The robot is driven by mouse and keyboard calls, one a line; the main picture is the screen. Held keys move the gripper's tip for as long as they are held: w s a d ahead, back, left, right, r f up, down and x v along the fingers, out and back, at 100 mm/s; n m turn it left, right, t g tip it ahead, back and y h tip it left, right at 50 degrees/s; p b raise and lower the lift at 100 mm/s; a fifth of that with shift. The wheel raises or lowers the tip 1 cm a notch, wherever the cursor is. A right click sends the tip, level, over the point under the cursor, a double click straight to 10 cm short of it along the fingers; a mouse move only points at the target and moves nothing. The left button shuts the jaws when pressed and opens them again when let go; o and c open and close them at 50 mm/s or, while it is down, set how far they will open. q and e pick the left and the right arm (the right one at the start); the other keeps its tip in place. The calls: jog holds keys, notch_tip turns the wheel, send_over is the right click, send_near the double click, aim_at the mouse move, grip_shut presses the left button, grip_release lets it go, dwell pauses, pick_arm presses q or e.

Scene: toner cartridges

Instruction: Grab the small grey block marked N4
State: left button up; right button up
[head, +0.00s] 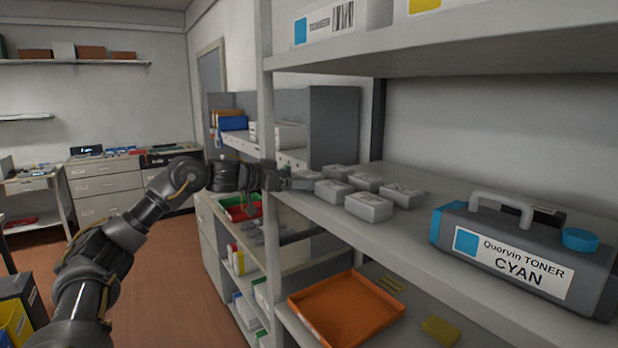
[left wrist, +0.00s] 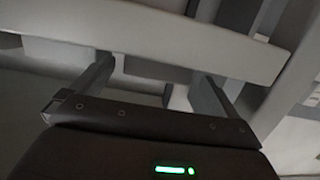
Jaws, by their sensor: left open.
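Several small grey blocks sit together on the middle shelf in the head view. Among them are a front block (head: 369,206), a right block (head: 401,194), a left block (head: 334,190) and a back block (head: 337,172). Their tops carry marks too small to read, so I cannot tell which is N4. My left gripper (head: 288,179) is at the shelf's left end, just left of the blocks. In the left wrist view its two fingers (left wrist: 152,72) are apart, with a pale shelf edge beyond them and no block clearly held. My right gripper is out of view.
The middle shelf (head: 460,268) holds a Quorvin cyan toner cartridge (head: 530,255) at the right. An orange tray (head: 345,310) and a yellow block (head: 440,330) are on the shelf below. A grey upright post (head: 266,110) stands close to my left gripper. An upper shelf (head: 480,50) overhangs.

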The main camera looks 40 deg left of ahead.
aim_at(299, 178)
pick_arm(q)
jog(key=shift+r, duration=0.1)
jog(key=shift+w+d+r+p, duration=0.15)
jog(key=shift+w+p, duration=0.1)
jog(key=shift+p, duration=0.15)
jog(key=p+x, duration=0.1)
jog(key=x, duration=0.4)
jog(key=shift+s+p, duration=0.1)
jog(key=shift+p, duration=0.3)
jog(key=shift+s, duration=0.1)
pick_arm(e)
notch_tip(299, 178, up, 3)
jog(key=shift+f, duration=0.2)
pick_arm(q)
jog(key=shift+s, duration=0.1)
jog(key=shift+c, duration=1.3)
jog(key=c, duration=0.8)
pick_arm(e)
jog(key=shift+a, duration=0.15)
